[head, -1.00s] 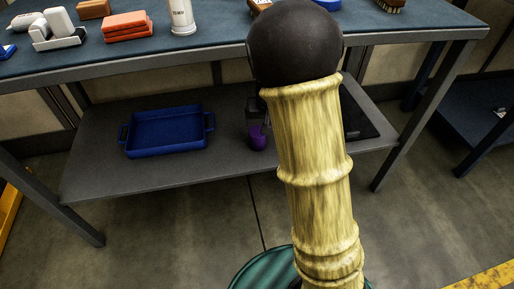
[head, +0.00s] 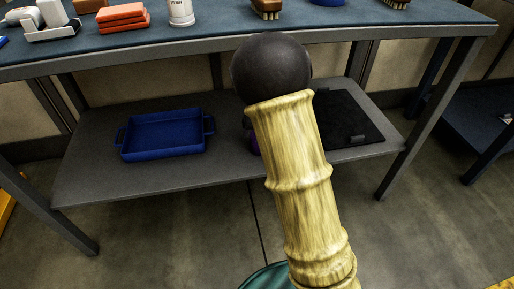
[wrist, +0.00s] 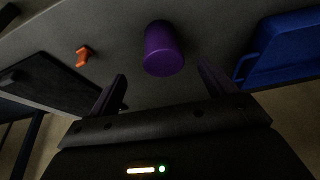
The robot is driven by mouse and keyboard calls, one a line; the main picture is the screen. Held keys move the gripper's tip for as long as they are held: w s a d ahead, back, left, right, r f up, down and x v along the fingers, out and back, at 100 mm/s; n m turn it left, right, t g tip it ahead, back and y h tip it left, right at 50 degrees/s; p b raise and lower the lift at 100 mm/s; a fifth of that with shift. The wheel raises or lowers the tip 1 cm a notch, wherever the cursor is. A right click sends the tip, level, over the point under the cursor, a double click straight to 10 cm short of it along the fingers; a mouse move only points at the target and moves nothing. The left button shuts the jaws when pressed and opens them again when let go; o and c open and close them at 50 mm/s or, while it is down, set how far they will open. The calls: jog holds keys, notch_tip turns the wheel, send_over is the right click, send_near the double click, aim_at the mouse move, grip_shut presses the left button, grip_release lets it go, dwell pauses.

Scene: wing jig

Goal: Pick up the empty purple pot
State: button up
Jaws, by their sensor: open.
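The purple pot (wrist: 163,50) stands on the grey lower shelf in the wrist view, between and beyond my fingertips. In the head view only a sliver of the pot (head: 254,143) shows at the left edge of my arm, which hides the rest. My gripper (wrist: 164,88) is open, with a finger on either side of the pot's line and nothing between them. The pot's inside cannot be seen in either view.
A blue tray (head: 163,147) lies left of the pot on the shelf (head: 95,178). A black mat (head: 345,118) lies to the right. A small orange object (wrist: 83,55) sits near the mat. The workbench top (head: 200,42) overhangs the shelf.

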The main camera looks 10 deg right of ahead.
jog(key=b+x, duration=0.2)
jog(key=x, duration=0.3)
jog(key=b+x, duration=0.4)
jog(key=shift+s+a+f+b, duration=0.15)
jog(key=shift+a+f+b, duration=0.1)
jog(key=shift+b, duration=0.05)
jog(key=shift+f+b, duration=0.3)
jog(key=shift+f, duration=0.1)
jog(key=shift+w, duration=0.25)
jog(key=shift+a+r, duration=0.1)
